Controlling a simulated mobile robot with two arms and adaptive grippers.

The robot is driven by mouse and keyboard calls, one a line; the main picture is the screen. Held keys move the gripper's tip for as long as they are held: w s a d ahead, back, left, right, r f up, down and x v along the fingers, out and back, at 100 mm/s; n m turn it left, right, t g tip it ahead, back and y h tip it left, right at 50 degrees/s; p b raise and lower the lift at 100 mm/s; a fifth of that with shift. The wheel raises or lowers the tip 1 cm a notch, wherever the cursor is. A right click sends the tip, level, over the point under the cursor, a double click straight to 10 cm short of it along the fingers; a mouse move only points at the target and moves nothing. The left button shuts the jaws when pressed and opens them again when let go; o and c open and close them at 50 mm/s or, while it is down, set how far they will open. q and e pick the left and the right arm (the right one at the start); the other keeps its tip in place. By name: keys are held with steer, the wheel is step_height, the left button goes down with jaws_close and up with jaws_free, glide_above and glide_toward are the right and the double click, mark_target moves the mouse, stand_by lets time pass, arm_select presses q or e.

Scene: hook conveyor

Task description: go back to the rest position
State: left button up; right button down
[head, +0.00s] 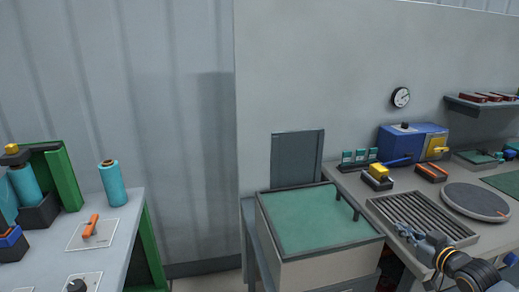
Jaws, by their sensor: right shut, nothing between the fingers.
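My right gripper (404,229) is at the lower right, over the front of the grey workbench (352,181), near a ribbed grey tray (424,217). It is shut, with nothing seen in its fingers. My right arm comes in from the bottom right corner. My left gripper is not in view.
A green-topped box (310,218) stands left of the workbench. A round grey turntable (475,201), a blue machine (412,142) and a yellow-topped block (378,175) are on the bench. At left, a table (123,232) holds a teal cylinder (112,184) and an orange-handled switch (90,227).

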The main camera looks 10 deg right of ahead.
steer(key=s+a+f+n+g+y, duration=0.1)
steer(key=s+a+f+g, duration=0.2)
steer(key=s+a+f, duration=0.55)
steer(key=s+a+f+g, duration=0.4)
steer(key=s+a+f, duration=0.2)
steer(key=a+f, duration=0.45)
steer(key=s+a+r+g+h, duration=0.1)
steer(key=s+a+g, duration=0.4)
steer(key=s+a, duration=0.9)
step_height(320, 180, down, 25)
steer(key=s+d+g, duration=0.1)
steer(key=s+d, duration=0.1)
steer(key=d, duration=0.1)
steer(key=s+d+f+g, duration=0.1)
steer(key=s+d+f, duration=0.1)
steer(key=s+f, duration=1.5)
steer(key=shift+s+d, duration=0.3)
